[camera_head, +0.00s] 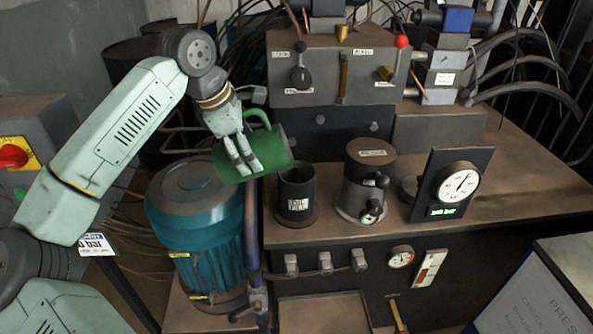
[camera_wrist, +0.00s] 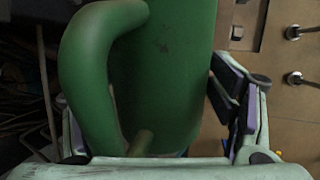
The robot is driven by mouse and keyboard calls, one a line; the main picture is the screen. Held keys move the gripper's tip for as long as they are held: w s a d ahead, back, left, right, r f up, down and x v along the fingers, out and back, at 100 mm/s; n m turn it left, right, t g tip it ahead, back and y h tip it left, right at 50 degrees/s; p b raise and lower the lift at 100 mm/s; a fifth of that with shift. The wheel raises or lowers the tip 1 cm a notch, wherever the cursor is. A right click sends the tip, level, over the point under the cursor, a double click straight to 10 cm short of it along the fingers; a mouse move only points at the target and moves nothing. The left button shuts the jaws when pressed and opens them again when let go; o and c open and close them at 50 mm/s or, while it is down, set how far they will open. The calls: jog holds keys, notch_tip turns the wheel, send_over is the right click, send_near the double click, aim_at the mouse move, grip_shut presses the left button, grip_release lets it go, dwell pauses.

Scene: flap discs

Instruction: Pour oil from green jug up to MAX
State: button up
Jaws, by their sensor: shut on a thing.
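The green jug (camera_head: 268,149) is tipped far over, almost level, with one end towards the right. It is raised above the bench, up and left of an open-topped dark cylinder (camera_head: 296,197) with a white label. My gripper (camera_head: 243,160) is shut on the jug; its fingers lie across the body in the head view. In the wrist view the jug (camera_wrist: 170,70) and its curved handle fill the middle, between the fingers of my gripper (camera_wrist: 152,115). I cannot see oil or a stream. A white upright gauge (camera_head: 431,268) is on the bench front; its marks are too small to read.
A lidded dark cylinder (camera_head: 371,165) stands right of the open one, then a panel with a round dial (camera_head: 459,182). A teal motor (camera_head: 195,225) stands below left. A lever block (camera_head: 335,65) rises behind. The bench top (camera_head: 500,185) is bare at the right.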

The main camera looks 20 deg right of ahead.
jog(key=shift+s+d+r+y, duration=0.1)
jog(key=shift+d+r+y, duration=0.2)
jog(key=shift+r+y, duration=0.1)
dwell(0.9)
jog(key=f+h+b, duration=0.1)
jog(key=a+f+h+b, duration=0.1)
jog(key=f+b, duration=0.2)
jog(key=shift+w+a+f+h, duration=0.1)
jog(key=shift+w+a+h, duration=0.1)
jog(key=shift+a+h, duration=0.2)
jog(key=shift+w+a+r+n+g+h, duration=0.1)
jog(key=shift+r+n+g+h, duration=0.1)
jog(key=shift+h, duration=0.3)
jog(key=shift+w+a+r+n+g+h, duration=0.1)
jog(key=shift+g+h, duration=0.1)
jog(key=shift+h, duration=0.3)
jog(key=shift+r, duration=0.35)
jog(key=shift+s+d+r, duration=0.2)
jog(key=shift+r, duration=0.05)
jog(key=shift+w+a+f, duration=0.1)
